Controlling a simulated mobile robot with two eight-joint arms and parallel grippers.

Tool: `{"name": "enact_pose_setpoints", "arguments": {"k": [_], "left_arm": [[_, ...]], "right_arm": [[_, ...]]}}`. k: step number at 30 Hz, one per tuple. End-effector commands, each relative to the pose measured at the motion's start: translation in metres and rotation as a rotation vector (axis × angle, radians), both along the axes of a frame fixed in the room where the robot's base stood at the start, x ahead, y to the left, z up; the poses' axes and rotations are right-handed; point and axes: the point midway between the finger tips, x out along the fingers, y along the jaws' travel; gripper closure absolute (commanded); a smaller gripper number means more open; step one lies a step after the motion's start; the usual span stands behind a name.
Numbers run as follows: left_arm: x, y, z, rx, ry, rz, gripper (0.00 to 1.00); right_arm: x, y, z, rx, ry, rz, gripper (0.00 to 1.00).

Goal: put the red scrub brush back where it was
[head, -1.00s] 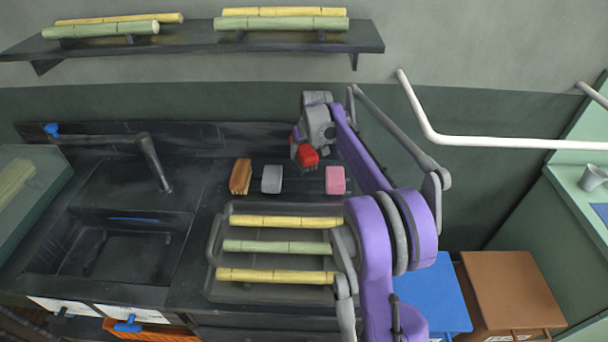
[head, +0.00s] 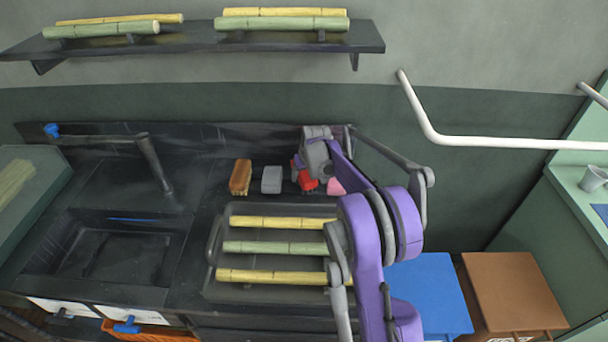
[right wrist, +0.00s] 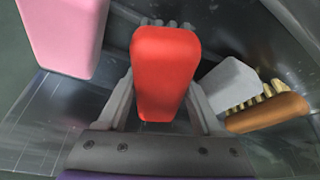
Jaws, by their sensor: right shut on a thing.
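The red scrub brush (head: 308,182) is between the grey sponge-like block and the pink block at the back of the black counter. My right gripper (head: 299,170) is shut on it from above and behind. In the right wrist view the red brush (right wrist: 163,72) sits between the two fingers (right wrist: 163,100), bristles partly showing at its far end. It is low over the counter; I cannot tell whether it touches. My left gripper is not in view.
A brown brush (head: 240,177) and a grey block (head: 271,180) stand left of the red brush. A pink block (head: 335,187) is close on its right, partly hidden by my arm. A tray (head: 212,262) with bamboo-like stalks lies in front; the sink (head: 60,258) is left.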

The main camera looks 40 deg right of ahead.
Motion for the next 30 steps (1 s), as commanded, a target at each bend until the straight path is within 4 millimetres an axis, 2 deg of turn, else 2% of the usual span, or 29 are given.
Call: {"name": "enact_pose_setpoints", "arguments": {"k": [17,18,22,30], "left_arm": [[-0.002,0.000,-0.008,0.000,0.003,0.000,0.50],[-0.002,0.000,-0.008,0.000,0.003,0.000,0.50],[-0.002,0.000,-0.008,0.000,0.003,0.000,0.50],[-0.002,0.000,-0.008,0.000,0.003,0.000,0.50]], "right_arm": [[0.000,0.000,-0.012,0.000,0.000,0.000,0.85],[0.000,0.000,-0.012,0.000,0.000,0.000,0.26],[0.000,0.000,-0.012,0.000,0.000,0.000,0.03],[0.000,0.000,-0.011,0.000,0.000,0.000,0.03]]}}
